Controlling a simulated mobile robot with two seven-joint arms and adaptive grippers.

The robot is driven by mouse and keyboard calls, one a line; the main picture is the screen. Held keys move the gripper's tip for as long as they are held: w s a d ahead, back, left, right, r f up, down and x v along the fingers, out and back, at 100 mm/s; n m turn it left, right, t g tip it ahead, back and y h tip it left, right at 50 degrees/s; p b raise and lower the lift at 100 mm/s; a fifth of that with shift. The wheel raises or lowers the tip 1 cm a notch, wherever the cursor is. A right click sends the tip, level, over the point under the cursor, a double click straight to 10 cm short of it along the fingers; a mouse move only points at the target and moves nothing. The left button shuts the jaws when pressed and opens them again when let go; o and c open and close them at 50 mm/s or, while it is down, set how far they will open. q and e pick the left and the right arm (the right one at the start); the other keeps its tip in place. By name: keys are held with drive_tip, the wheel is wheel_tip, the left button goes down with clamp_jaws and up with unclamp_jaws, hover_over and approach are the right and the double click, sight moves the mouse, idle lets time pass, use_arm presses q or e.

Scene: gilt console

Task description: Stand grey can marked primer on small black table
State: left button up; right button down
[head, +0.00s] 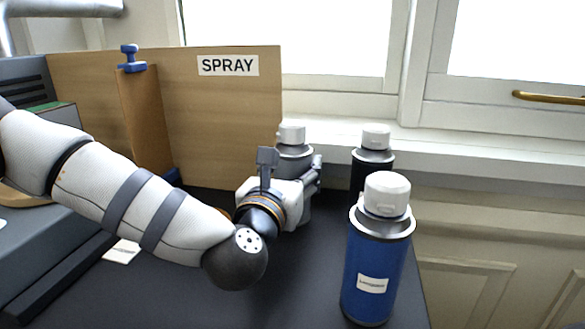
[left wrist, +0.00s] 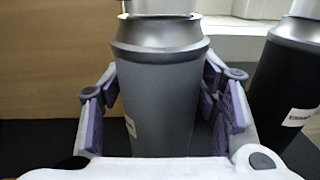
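The grey can (head: 304,208) with a white cap stands upright on a black tabletop (head: 240,285), in front of the board marked SPRAY. In the left wrist view the grey can (left wrist: 165,95) fills the middle, between the fingers. Its white label is turned to the left and I cannot read it. My left gripper (head: 306,178) reaches around the can from the near side. Its purple pads are on both sides, close to the can; whether they press on it is unclear. My right gripper is not in view. I see no separate small black table.
A blue can (head: 366,265) stands in front to the right, near the table's right edge. A black can (head: 372,165) stands close behind it. The SPRAY board (head: 225,120) and blue-clamped brown panel (head: 146,120) stand at the back. A grey machine (head: 35,85) is at left.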

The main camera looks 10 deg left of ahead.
use_arm(q)
drive_tip(key=shift+o, duration=0.7)
drive_tip(key=shift+r, duration=0.1)
drive_tip(key=shift+s+r, duration=0.1)
drive_tip(key=shift+r, duration=0.2)
drive_tip(key=s, duration=0.8)
drive_tip(key=shift+a+f, duration=0.15)
drive_tip(key=shift+f, duration=0.05)
drive_tip(key=s+p, duration=0.2)
drive_tip(key=s, duration=0.1)
drive_tip(key=shift+s+a, duration=0.15)
drive_tip(key=shift+s, duration=0.25)
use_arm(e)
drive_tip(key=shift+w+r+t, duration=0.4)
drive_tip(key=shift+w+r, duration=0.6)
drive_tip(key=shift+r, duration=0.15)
